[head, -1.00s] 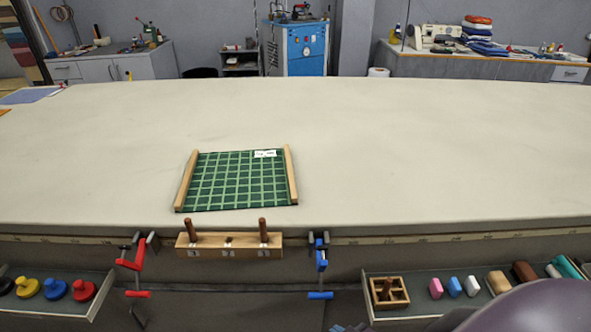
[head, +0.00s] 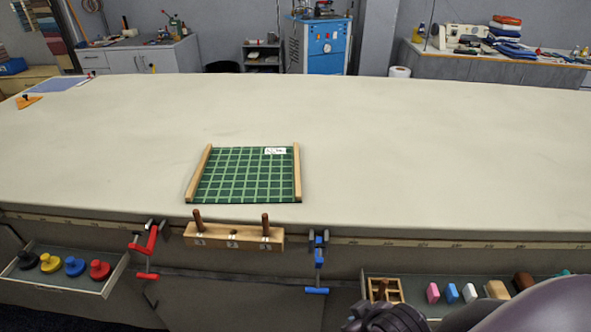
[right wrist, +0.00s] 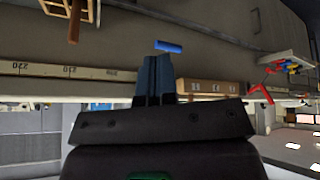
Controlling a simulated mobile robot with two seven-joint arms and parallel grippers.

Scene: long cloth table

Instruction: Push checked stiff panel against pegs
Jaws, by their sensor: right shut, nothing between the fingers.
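The green checked panel (head: 246,176) lies flat on the cloth table, with a wooden bar along its left and right sides and a white label near its far right corner. Two brown pegs, a left one (head: 197,219) and a right one (head: 265,224), stand upright in a wooden block (head: 232,236) at the table's front edge. The panel's near edge is a short gap behind the pegs. My right gripper (right wrist: 154,75) is shut and empty in the right wrist view, in front of the table's edge and away from the panel. My left gripper is out of view.
A red clamp (head: 151,240) and a blue clamp (head: 319,258) flank the block. An open tray (head: 109,282) with several coloured knobs is at left; another tray (head: 417,291) holds blocks at right. The tabletop (head: 430,150) around the panel is clear.

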